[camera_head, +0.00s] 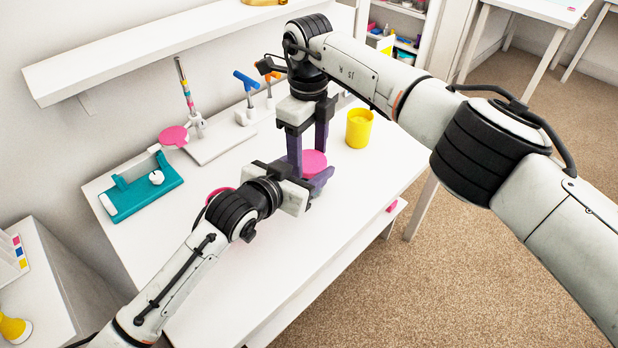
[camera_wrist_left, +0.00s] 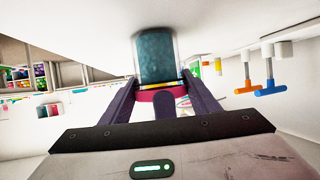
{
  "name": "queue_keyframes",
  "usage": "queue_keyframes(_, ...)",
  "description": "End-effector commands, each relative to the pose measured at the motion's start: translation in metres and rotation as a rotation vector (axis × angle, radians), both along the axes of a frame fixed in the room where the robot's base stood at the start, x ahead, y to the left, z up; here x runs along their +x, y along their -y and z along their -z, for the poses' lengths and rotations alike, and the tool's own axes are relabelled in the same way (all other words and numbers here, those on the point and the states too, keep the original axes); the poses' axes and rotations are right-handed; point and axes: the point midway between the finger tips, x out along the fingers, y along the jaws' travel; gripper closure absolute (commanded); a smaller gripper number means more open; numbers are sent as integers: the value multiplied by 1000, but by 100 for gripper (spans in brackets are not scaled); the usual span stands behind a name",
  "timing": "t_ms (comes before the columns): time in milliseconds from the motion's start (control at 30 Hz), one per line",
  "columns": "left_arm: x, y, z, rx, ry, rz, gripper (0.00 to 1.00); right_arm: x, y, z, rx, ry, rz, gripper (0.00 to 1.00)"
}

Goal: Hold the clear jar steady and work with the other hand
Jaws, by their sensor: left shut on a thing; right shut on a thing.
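The clear jar (camera_wrist_left: 157,55) shows teal contents in the left wrist view, where the picture is upside down. Its pink lid (camera_head: 314,162) faces up in the head view; the jar body below is mostly hidden there by my grippers. My left gripper (camera_head: 316,184) comes in low from the left, its purple fingers on both sides of the jar, shut on it. My right gripper (camera_head: 307,158) points straight down from above, its fingers on either side of the pink lid, shut on it. The lid's pink edge also shows in the left wrist view (camera_wrist_left: 160,95).
A yellow cup (camera_head: 359,128) stands right of the jar. Blue-handled (camera_head: 246,80) and orange-handled (camera_head: 268,68) tools stand behind. A teal fixture (camera_head: 142,186) and a stand with a pink disc (camera_head: 173,136) are at left. The white table (camera_head: 340,215) is clear in front.

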Motion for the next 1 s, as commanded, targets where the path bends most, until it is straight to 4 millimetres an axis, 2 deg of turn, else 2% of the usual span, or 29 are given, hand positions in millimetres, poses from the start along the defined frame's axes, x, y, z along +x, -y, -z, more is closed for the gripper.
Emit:
queue_keyframes(67,1,-2,0,0,-2,-5,100,0,1,0,0,-3,135,69)
queue_keyframes(1000,2,-3,0,2,0,-5,100,-1,0,1,-1,-6,126,70)
